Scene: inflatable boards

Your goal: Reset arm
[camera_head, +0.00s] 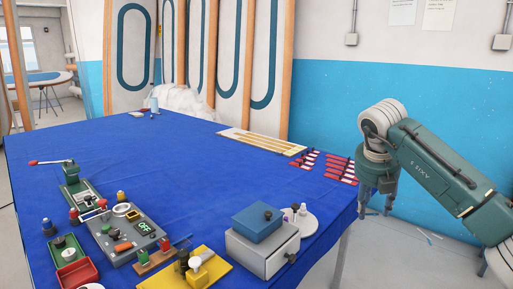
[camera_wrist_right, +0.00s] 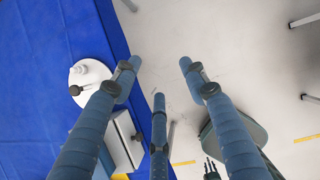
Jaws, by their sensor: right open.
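My right arm comes in from the right in the head view. Its gripper (camera_head: 374,203) hangs pointing down just past the right edge of the blue-covered table (camera_head: 190,170). In the right wrist view the fingers of my right gripper (camera_wrist_right: 158,75) are spread apart with nothing between them. Below them is the pale floor, with the table edge to the left. My left gripper is not in the head view.
A grey drawer box (camera_head: 262,250) with a blue top and a round white plate (camera_head: 304,222) stand near the table's right edge. Red-and-white strips (camera_head: 342,168) lie at the far right corner. A control panel (camera_head: 125,232) sits at left. The table's middle is clear.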

